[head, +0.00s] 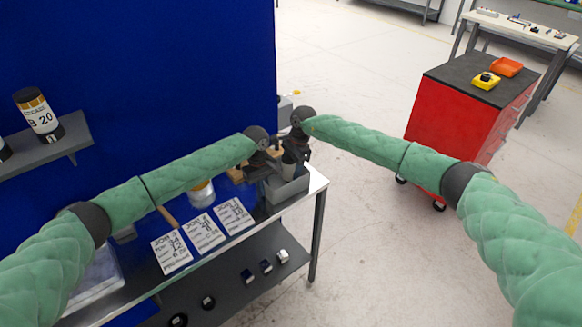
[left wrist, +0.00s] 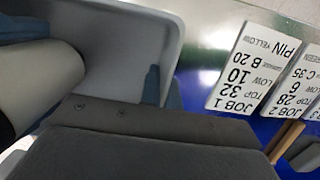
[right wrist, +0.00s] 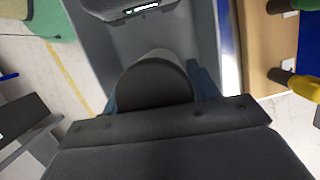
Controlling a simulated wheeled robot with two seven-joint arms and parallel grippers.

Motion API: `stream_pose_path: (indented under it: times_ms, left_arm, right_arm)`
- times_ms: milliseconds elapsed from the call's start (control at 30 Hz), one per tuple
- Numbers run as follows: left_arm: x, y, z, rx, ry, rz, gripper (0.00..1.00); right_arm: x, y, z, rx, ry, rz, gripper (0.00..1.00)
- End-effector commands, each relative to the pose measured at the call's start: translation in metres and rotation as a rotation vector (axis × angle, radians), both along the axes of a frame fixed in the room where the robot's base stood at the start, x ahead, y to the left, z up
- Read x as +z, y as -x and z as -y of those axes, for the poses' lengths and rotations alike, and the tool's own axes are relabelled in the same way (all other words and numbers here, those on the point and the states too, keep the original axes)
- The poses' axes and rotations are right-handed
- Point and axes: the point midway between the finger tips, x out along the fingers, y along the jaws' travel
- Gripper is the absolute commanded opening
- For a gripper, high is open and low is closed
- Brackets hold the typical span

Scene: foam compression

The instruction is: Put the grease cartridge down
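The grease cartridge (head: 288,163) is a small dark cylinder at the grey bin in the head view. The right wrist view shows its dark rounded end (right wrist: 155,80) between my right gripper's fingers, which touch both sides. A pale cylinder (left wrist: 45,85), apparently its body, fills the left of the left wrist view. My right gripper (head: 299,145) is above the grey bin (head: 290,189), which also shows in the right wrist view (right wrist: 95,45). The cartridge's lower end is hidden.
Several job cards (head: 203,232) lie on the bench left of the bin. A jar (head: 201,193) and wooden blocks (head: 273,147) are close by. A bottle labelled B 20 (head: 38,115) stands on the wall shelf. A red cabinet (head: 450,120) is off to the right.

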Motion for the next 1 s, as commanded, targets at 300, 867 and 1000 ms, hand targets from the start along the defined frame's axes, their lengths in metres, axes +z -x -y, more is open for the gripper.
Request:
stream_pose_path:
  times_ms: [300,867,1000]
  left_arm:
    - [0.001,0.000,0.000,0.000,0.001,0.001,0.00]
    - [0.001,0.000,0.000,0.000,0.001,0.001,0.00]
    - [0.001,0.000,0.000,0.000,0.001,0.001,0.00]
  right_arm:
    - [0.001,0.000,0.000,0.000,0.000,0.000,0.70]
    - [0.079,-0.010,0.017,0.000,0.000,0.002,0.70]
    - [0.099,-0.013,0.023,-0.001,0.000,0.002,0.70]
